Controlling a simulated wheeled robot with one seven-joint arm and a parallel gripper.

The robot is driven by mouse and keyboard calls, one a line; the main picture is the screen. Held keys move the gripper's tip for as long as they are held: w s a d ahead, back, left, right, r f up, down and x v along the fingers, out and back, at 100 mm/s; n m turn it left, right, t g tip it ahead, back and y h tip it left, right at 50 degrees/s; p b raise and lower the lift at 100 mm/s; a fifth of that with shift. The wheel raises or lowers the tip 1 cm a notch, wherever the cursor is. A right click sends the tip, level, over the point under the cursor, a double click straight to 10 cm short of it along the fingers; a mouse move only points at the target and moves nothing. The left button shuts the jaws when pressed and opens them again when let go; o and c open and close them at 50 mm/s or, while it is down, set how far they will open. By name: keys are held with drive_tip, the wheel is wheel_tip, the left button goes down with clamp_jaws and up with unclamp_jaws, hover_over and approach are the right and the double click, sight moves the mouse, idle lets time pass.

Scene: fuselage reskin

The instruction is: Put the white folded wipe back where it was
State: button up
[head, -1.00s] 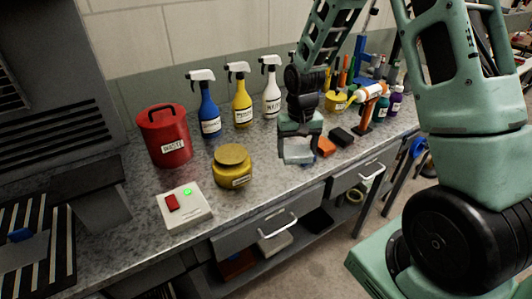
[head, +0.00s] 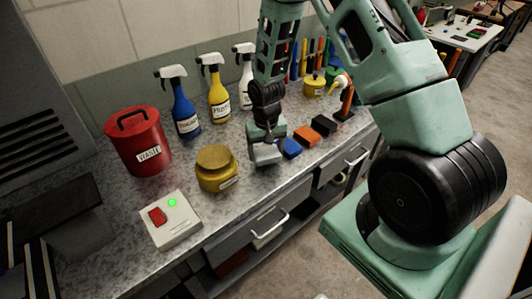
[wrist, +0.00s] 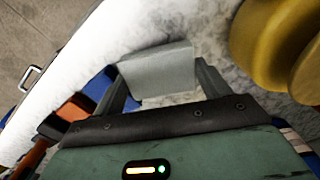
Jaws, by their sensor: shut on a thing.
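The white folded wipe (wrist: 158,72) is between the two fingers of my gripper in the wrist view. In the head view the wipe (head: 265,153) shows as a pale block under my gripper (head: 267,143), low over the grey worktop. My gripper (wrist: 160,85) is shut on it. I cannot tell whether the wipe touches the worktop. A blue block (head: 291,148) lies just right of the wipe, with an orange block (head: 305,136) and a black block (head: 324,125) in a row beyond it.
A yellow jar (head: 217,168) stands left of my gripper. A red waste can (head: 138,141), a blue spray bottle (head: 184,108), a yellow one (head: 217,93) and a white one (head: 246,78) stand behind. A switch box (head: 171,219) sits front left. The worktop's front edge is close.

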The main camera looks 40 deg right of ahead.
drive_tip(key=shift+f, duration=1.1)
drive_tip(key=shift+f, duration=0.2)
drive_tip(key=o, duration=1)
drive_tip(key=shift+c, duration=0.2)
